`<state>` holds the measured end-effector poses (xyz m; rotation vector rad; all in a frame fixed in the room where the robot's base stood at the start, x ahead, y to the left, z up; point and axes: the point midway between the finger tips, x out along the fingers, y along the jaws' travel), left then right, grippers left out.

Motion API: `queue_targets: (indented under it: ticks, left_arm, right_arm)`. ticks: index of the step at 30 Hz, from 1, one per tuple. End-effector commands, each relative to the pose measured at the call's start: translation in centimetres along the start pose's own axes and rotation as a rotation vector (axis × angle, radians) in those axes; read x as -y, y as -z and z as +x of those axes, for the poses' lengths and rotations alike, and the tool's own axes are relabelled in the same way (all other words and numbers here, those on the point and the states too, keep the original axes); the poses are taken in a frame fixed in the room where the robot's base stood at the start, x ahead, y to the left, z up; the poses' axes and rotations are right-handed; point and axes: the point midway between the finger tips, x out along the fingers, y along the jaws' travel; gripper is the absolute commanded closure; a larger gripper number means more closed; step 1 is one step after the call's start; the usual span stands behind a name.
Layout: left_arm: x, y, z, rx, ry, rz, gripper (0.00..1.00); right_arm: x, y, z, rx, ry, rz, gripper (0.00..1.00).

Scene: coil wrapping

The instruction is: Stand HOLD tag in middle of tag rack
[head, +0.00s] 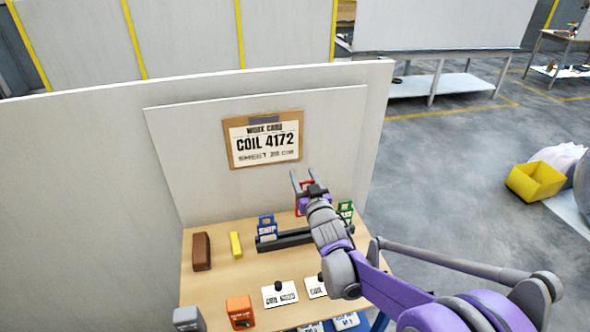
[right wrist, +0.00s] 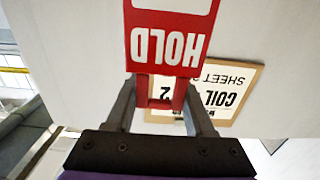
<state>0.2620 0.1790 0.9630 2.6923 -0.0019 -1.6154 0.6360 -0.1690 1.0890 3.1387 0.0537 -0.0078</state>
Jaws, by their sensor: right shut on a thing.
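The red HOLD tag (right wrist: 168,42) is held in my right gripper (right wrist: 161,90), whose fingers are shut on its red handle. Its lettering and the work card's both look upside down in the right wrist view. In the head view my right gripper (head: 303,181) is over the back of the table, with the red tag (head: 299,211) mostly hidden behind the arm. The dark tag rack (head: 290,240) lies below, its middle and right partly covered by my arm. A blue SHIP tag (head: 267,229) stands at its left, a green tag (head: 345,210) at its right. My left gripper is not in view.
A brown block (head: 201,251) and a yellow bar (head: 236,245) lie left of the rack. A panel with the COIL 4172 card (head: 264,140) stands behind.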

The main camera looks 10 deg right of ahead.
Motion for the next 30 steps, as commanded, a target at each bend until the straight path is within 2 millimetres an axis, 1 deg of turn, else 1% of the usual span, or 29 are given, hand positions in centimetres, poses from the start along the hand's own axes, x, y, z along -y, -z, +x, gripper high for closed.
queue_targets:
  ticks: [5,11,26,30]
  left_arm:
    - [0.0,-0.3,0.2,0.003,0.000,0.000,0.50]
    - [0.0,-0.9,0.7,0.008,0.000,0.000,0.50]
    - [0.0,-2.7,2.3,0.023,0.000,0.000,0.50]
    - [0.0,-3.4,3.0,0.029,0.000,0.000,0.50]
  right_arm:
    - [-0.1,-0.5,0.0,0.001,0.000,0.000,1.00]
    - [0.0,-1.7,0.0,0.002,0.000,0.001,1.00]
    - [0.0,-5.7,-0.1,0.001,0.000,0.001,1.00]
    - [0.0,-6.9,-0.1,0.001,0.000,0.001,1.00]
